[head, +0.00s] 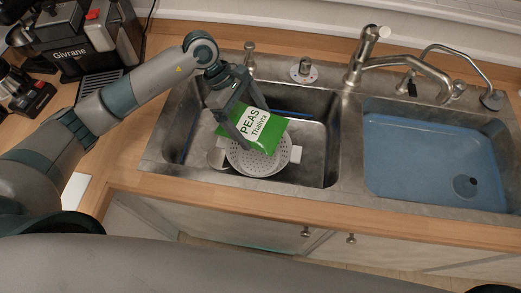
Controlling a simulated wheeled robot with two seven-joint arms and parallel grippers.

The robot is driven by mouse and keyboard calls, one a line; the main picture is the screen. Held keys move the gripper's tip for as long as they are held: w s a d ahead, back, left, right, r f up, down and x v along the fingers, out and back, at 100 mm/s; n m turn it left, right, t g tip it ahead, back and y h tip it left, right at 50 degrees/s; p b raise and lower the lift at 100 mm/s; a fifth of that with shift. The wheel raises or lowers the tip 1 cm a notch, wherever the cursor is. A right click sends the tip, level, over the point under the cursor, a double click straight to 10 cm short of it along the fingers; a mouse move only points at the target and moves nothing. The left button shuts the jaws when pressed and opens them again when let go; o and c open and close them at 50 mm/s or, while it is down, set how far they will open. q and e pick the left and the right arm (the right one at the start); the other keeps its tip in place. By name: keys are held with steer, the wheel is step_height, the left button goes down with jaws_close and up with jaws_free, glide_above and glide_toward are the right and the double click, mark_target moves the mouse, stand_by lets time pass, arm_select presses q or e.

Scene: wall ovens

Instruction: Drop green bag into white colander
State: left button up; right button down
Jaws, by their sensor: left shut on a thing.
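The green bag (262,127), with a white label reading PEAS, is held in my left gripper (250,125) over the left sink basin. The gripper's fingers are shut on the bag's upper left part. The white colander (262,166), round with holes and side handles, sits in the left basin below the bag. The bag covers the colander's far part, and its lower edge overlaps the colander's bowl in the picture. I cannot tell whether the bag touches the colander. My right gripper is not in view.
The left basin (319,135) also holds a pale board or tray behind the colander and a small metal cup (216,158) to its left. The right basin (430,160) is blue and looks empty. Faucets (368,42) stand behind the sink. A coffee machine (85,45) stands at far left.

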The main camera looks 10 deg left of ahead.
arm_select(q)
steer(key=shift+f+b, duration=0.45)
steer(key=shift+f, duration=2.5)
steer(key=o, duration=1.3)
steer(key=shift+a+b, duration=0.1)
steer(key=shift+b, duration=0.2)
